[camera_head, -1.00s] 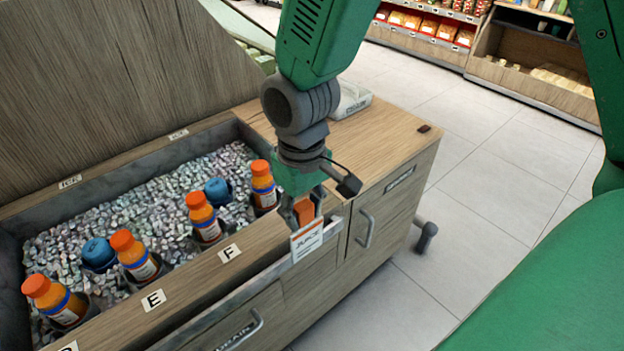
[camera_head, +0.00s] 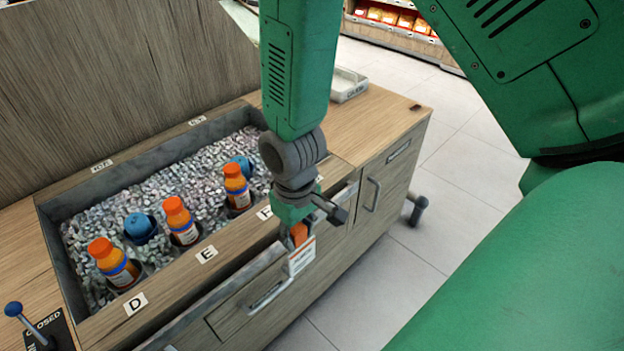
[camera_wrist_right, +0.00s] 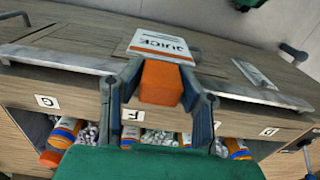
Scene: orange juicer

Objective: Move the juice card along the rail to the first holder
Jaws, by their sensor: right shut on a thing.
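The juice card (camera_head: 302,257), white with an orange block on top, stands at the front rail (camera_head: 225,290) of the ice bin, near label F. My right gripper (camera_head: 299,232) is shut on its orange block. In the right wrist view the two fingers of the gripper (camera_wrist_right: 160,88) flank the orange block, and the white face of the card (camera_wrist_right: 160,45) reads JUICE. The rail (camera_wrist_right: 60,60) runs to both sides there. I cannot make out a holder for certain. My left gripper is not in view.
The ice bin (camera_head: 48,235) holds several orange-capped bottles (camera_head: 117,265) and blue-capped ones (camera_head: 140,228). A blue-knobbed lever (camera_head: 14,309) stands at the lower left. Drawer handles (camera_head: 272,297) jut out below the rail. A pale tray (camera_head: 347,84) lies on the counter's far side.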

